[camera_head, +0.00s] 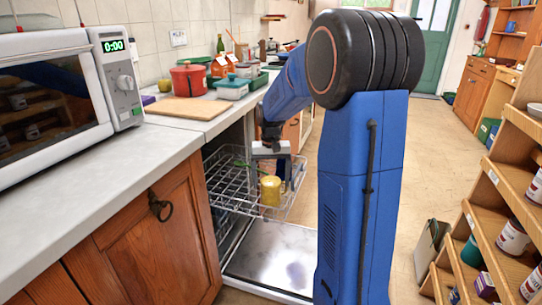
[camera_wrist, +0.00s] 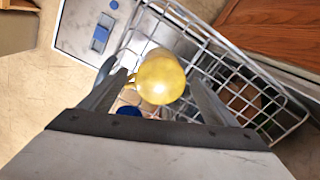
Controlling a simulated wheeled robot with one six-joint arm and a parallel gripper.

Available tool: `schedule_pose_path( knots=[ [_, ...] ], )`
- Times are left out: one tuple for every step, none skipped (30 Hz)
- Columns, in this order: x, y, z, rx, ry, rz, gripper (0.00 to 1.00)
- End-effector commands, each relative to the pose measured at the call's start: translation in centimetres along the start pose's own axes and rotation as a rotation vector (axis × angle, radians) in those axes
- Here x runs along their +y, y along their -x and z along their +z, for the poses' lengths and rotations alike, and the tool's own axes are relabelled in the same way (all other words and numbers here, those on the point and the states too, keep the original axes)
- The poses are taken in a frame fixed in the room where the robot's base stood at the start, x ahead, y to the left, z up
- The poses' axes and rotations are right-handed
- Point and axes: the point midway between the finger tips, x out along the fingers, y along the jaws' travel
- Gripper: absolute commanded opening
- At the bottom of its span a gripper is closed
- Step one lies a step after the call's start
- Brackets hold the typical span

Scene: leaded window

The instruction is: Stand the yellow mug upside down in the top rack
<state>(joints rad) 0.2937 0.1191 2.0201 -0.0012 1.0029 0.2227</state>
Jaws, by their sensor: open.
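The yellow mug (camera_head: 271,191) is at the front right part of the wire top rack (camera_head: 226,193). In the wrist view the mug (camera_wrist: 161,80) shows a smooth round closed end facing the camera, so it looks upside down. My gripper (camera_wrist: 151,74) is open, pointing down over the mug, with one finger on each side and gaps visible beside it. In the head view my gripper (camera_head: 270,165) is just above the mug. The mug's rim and its contact with the wires are hidden.
The rack is pulled out above the lowered dishwasher door (camera_head: 272,262). A blue item (camera_wrist: 128,111) lies close to the mug, partly hidden by my gripper. A counter with a microwave (camera_head: 60,85) is at left; shelves (camera_head: 490,225) stand at right.

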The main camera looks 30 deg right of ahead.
Motion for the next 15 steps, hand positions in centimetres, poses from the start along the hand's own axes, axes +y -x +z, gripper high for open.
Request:
schedule_pose_path(
  knots=[
    [0.0,1.0,-0.1,0.004,0.000,-0.001,0.82],
    [0.0,1.6,-0.1,0.005,0.000,-0.001,0.82],
    [0.0,2.4,-0.1,0.004,0.000,-0.001,0.82],
    [0.0,3.0,-0.1,0.004,0.000,-0.001,0.82],
    [0.0,3.6,-0.1,0.005,0.000,-0.001,0.82],
    [0.0,4.4,0.0,0.004,0.000,-0.001,0.82],
    [0.0,5.0,-0.1,0.005,0.000,-0.001,0.82],
    [0.0,5.6,-0.1,0.005,0.000,-0.001,0.82],
    [0.0,6.4,-0.1,0.005,0.000,-0.001,0.82],
    [0.0,7.0,0.0,0.004,0.000,-0.001,0.82],
    [0.0,7.6,-0.1,0.004,0.000,-0.001,0.82],
    [0.0,8.4,-0.1,0.004,0.000,-0.001,0.82],
    [0.0,9.0,-0.1,0.003,0.000,-0.001,0.82],
    [0.0,9.6,-0.1,0.005,0.000,-0.001,0.82],
    [0.0,10.4,0.0,0.004,0.000,-0.001,0.82]
  ],
)
